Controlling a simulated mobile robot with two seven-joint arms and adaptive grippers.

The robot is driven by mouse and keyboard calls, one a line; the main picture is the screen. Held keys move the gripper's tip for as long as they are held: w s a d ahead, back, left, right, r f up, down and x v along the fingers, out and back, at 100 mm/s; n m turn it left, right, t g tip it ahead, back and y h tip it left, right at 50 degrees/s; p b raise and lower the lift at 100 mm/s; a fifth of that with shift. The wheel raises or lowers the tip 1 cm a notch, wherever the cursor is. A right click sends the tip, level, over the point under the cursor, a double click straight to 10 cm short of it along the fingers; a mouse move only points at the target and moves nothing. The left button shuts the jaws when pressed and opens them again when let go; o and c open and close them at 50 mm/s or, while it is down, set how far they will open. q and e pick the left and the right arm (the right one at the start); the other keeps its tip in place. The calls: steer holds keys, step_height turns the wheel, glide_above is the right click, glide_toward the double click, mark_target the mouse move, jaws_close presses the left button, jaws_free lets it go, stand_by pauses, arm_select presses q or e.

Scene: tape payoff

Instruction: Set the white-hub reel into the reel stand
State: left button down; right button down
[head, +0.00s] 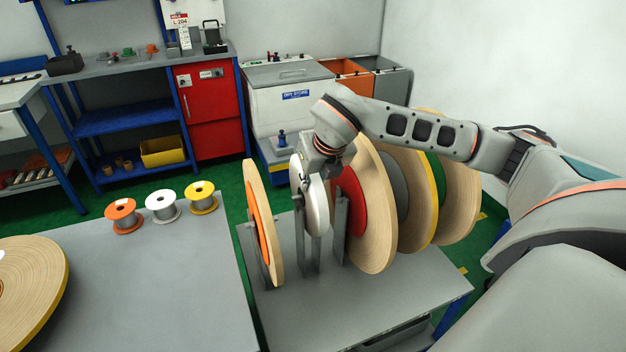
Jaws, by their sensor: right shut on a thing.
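The white-hub reel (316,211) shows as a narrow, pale disc, upright and nearly edge-on, at the middle of the head view. My right gripper (318,168) is shut at its top edge, with the arm reaching in from the right. The reel stand (340,228) has grey metal uprights on a grey table. The reel is among these uprights, between the orange-hub reel and the red-hub reel. Its lower edge is close to the uprights; I cannot tell whether it rests in them. My left gripper is not in view.
The orange-hub reel (253,210) stands to the left and the red-hub reel (372,215) close to the right, with more large reels behind. Three small spools (162,206) and a flat large reel (28,290) lie on the left table (150,290), whose middle is clear.

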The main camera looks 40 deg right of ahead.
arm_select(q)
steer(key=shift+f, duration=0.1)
